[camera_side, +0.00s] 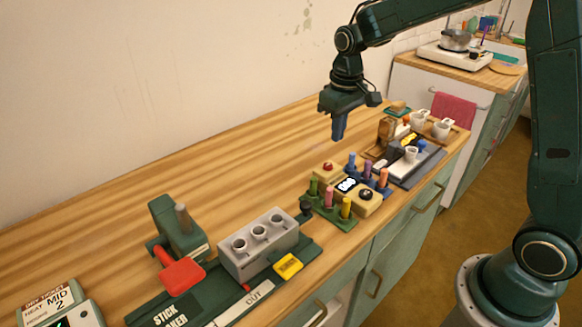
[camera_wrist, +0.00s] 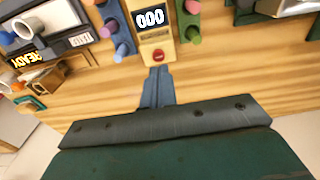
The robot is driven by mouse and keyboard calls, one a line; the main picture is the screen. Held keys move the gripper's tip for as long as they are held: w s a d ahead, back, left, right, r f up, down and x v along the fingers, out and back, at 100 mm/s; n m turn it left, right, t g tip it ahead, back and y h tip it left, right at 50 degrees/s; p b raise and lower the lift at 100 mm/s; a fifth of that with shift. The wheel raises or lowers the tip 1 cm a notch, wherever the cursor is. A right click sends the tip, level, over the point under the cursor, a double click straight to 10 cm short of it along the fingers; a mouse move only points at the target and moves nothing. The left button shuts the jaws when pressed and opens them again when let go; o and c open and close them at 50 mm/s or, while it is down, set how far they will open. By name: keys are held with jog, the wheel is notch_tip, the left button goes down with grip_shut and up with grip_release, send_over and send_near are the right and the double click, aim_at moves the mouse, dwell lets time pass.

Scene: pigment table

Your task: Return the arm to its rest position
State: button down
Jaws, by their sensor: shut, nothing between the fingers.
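My gripper (camera_side: 338,129) hangs in the air above the wooden table in the side view, fingers pointing down. Its fingers are together and hold nothing. In the wrist view my shut fingers (camera_wrist: 156,88) point toward the beige counter box (camera_wrist: 157,41) with a red button. That box reads 000. My arm reaches in from the upper right in the side view.
A grey block with three holes (camera_side: 258,244) and a red-handled press (camera_side: 180,275) stand nearer. The table's back left is clear.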

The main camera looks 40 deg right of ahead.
jog(key=s+a+r+t, duration=0.2)
jog(key=s+r, duration=0.7)
jog(key=s, duration=0.3)
jog(key=s+a+r+t, duration=0.1)
jog(key=s+a+t, duration=0.1)
jog(key=s, duration=1.1)
jog(key=shift+s+t, duration=0.35)
jog(key=shift+t, duration=0.15)
